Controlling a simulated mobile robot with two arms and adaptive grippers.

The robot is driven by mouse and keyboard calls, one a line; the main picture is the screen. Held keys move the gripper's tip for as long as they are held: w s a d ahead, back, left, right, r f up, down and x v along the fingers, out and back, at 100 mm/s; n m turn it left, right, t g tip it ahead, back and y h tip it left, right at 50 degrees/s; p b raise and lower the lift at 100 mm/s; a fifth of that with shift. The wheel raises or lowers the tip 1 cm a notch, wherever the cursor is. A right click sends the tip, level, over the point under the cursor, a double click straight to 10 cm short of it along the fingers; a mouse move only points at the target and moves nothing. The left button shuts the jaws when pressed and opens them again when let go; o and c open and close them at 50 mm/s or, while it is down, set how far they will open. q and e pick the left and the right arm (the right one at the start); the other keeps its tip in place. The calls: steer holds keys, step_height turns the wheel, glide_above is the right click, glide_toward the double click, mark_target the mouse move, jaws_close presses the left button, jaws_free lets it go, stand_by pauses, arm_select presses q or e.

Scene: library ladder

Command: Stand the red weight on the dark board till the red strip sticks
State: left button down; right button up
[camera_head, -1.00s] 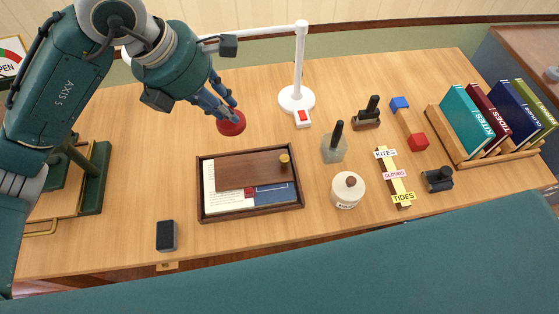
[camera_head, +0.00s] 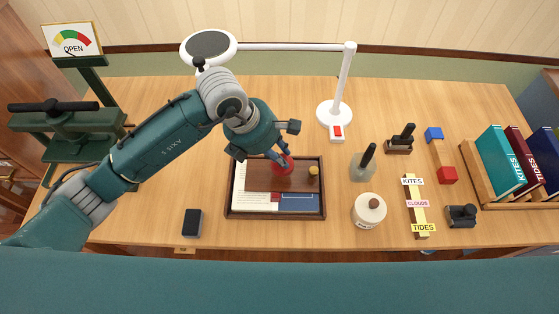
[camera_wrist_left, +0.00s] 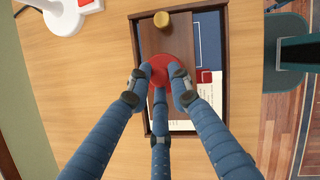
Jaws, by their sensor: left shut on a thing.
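The red weight (camera_head: 283,168) is in my left gripper (camera_head: 281,158), over the dark board (camera_head: 255,176). In the left wrist view the weight (camera_wrist_left: 163,70) sits between the fingers of the left gripper (camera_wrist_left: 161,78), which are closed around it. I cannot tell whether its base touches the board. The dark board (camera_wrist_left: 152,40) has a brass knob (camera_head: 314,171) and lies in a dark-rimmed tray (camera_head: 324,200) over a printed page and a blue sheet. A small red piece, likely the red strip (camera_wrist_left: 205,76), shows beside the board. My right gripper is not in view.
A white lamp (camera_head: 334,114) stands behind the tray. A white lidded jar (camera_head: 368,212), a dark-handled bottle (camera_head: 363,165) and a label strip (camera_head: 418,206) stand to the right. A black block (camera_head: 192,222) lies front left, and a green press (camera_head: 70,130) stands at the left.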

mark_target(279, 165)
arm_select(q)
step_height(279, 165, down, 3)
steer(key=shift+f+p, duration=0.2)
steer(key=shift+p, duration=0.2)
steer(key=shift+f, duration=0.45)
steer(key=shift+f, duration=0.1)
steer(key=c, duration=1.6)
jaws_free()
